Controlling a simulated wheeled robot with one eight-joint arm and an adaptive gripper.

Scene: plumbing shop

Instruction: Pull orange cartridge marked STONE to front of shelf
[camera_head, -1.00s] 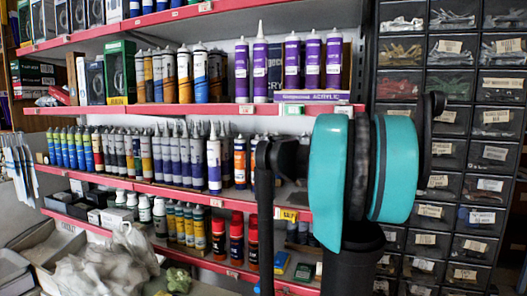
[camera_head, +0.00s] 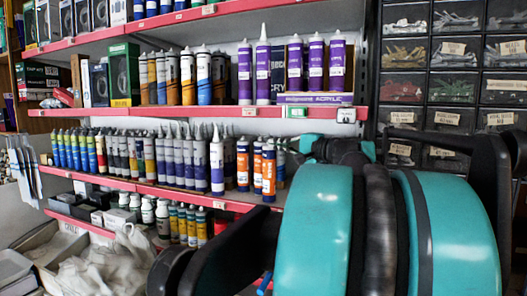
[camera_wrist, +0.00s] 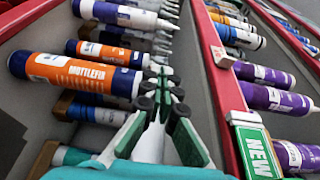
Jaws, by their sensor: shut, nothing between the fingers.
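Several orange cartridges with blue ends stand upright on the middle shelf. In the head view the right-hand orange cartridge (camera_head: 268,170) is nearest the front, with another orange cartridge (camera_head: 242,165) to its left. In the wrist view, turned sideways, the front orange cartridge (camera_wrist: 75,75) shows white lettering that does not clearly read STONE. A second orange cartridge (camera_wrist: 105,52) lies beyond it. My gripper (camera_wrist: 161,82) is shut and empty, its tips close to the front cartridge's nozzle end; I cannot tell whether they touch.
A white-and-purple cartridge (camera_head: 217,165) stands left of the orange ones. The red shelf edge (camera_wrist: 222,85) above, with a green NEW tag (camera_wrist: 256,150), runs beside my gripper. Purple cartridges (camera_wrist: 270,97) stand on the upper shelf. Drawers (camera_head: 455,85) are at right.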

